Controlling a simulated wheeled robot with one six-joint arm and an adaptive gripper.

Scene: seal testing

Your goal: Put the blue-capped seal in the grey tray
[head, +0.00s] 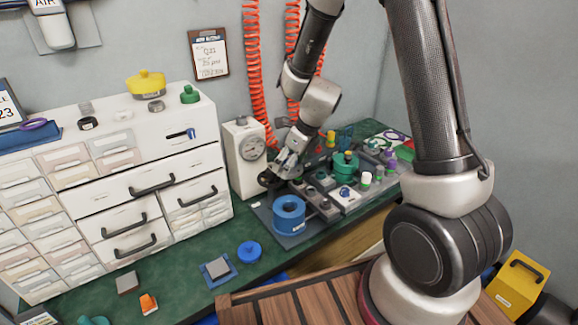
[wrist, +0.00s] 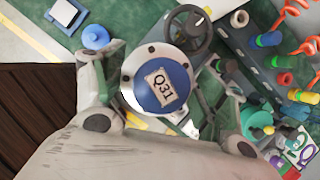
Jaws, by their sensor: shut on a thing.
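A round silver flange with a blue cap labelled Q31, the blue-capped seal (wrist: 160,85), sits between the fingers of my gripper (wrist: 160,100) in the wrist view. One finger is on each side of it. In the head view my gripper (head: 278,174) is low over the bench, beside the gauge box, and its hold is small and mostly hidden. A dark grey flat base (head: 262,216) lies below it under a blue spool and several fixtures. I cannot tell whether this base is the grey tray.
A blue spool (head: 289,213) stands near my gripper. A white gauge box (head: 246,157) is close on its left. Several small colour-capped parts (head: 366,179) stand to the right. A blue knob-topped lid (head: 249,251) lies on the green bench, with some free room around it.

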